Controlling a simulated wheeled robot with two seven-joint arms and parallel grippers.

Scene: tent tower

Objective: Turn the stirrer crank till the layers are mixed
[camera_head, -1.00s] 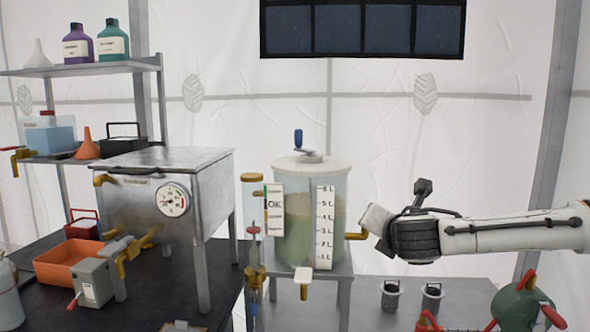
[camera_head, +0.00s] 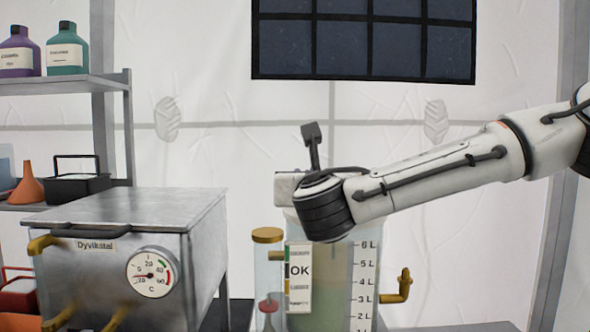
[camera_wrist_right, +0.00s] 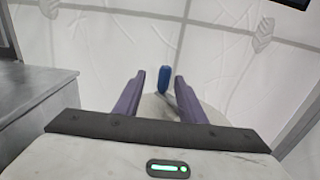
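The clear mixing vessel (camera_head: 335,290) with its litre scale stands right of the steel box in the head view. It holds a cloudy greenish content; whether layers differ is hard to tell. Its lid and crank are hidden behind my right wrist there. In the right wrist view the blue crank handle (camera_wrist_right: 163,80) stands upright above the pale lid (camera_wrist_right: 158,108). My right gripper (camera_wrist_right: 158,77) is open, with its purple fingers on either side of the handle and a gap to each. In the head view my right arm reaches over the vessel. My left gripper is not in view.
A steel box (camera_head: 160,215) with a dial gauge (camera_head: 152,272) stands left of the vessel. A brass-capped tube (camera_head: 268,236) stands close beside it. A brass tap (camera_head: 397,287) sticks out at its right. A shelf (camera_head: 70,88) holds bottles at the left.

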